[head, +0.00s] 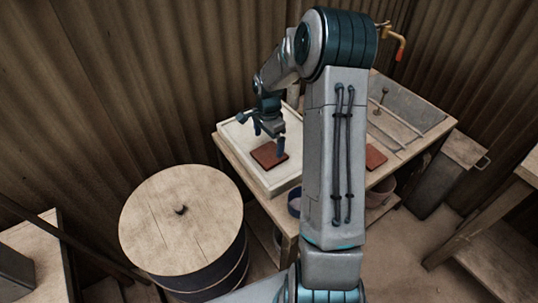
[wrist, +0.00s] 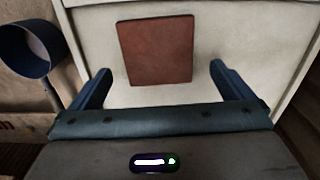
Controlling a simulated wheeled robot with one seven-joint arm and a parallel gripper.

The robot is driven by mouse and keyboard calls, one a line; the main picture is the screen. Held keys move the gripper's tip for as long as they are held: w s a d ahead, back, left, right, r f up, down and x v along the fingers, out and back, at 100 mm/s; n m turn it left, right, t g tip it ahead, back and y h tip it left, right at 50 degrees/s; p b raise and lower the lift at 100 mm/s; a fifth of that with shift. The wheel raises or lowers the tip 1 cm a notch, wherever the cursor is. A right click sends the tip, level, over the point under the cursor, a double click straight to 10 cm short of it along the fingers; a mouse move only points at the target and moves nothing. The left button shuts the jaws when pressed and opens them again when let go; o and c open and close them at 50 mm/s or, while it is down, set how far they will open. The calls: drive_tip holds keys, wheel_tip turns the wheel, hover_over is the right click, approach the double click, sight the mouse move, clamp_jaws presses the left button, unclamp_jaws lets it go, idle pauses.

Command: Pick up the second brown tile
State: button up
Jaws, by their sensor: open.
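A flat square brown tile (head: 268,155) lies on a white tray (head: 243,150) at the left end of the workbench. It also shows in the wrist view (wrist: 155,50), lying flat just beyond and between the fingers. My gripper (head: 266,138) is open and empty above the tray. In the wrist view its two dark blue fingers (wrist: 160,86) are spread wider than the tile, and I see no contact. Another brown tile (head: 375,157) lies on the bench to the right, partly hidden behind my arm. I cannot tell which is the second one.
A barrel with a round wooden lid (head: 181,218) stands in front of the bench at left. A metal trough with a lever (head: 400,110) is at the bench's right end. Corrugated walls close off the back.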

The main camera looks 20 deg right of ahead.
sight(269, 153)
drive_tip(key=shift+s+d+f+p, duration=0.1)
drive_tip(key=shift+f+p, duration=0.15)
drive_tip(key=shift+f, duration=1.05)
drive_tip(key=shift+s+f+p, duration=0.1)
drive_tip(key=shift+f+p, duration=0.15)
drive_tip(key=shift+f, duration=1.05)
drive_tip(key=shift+w, duration=0.1)
drive_tip(key=c, duration=0.9)
drive_tip(key=shift+r, duration=0.1)
drive_tip(key=shift+c, duration=0.2)
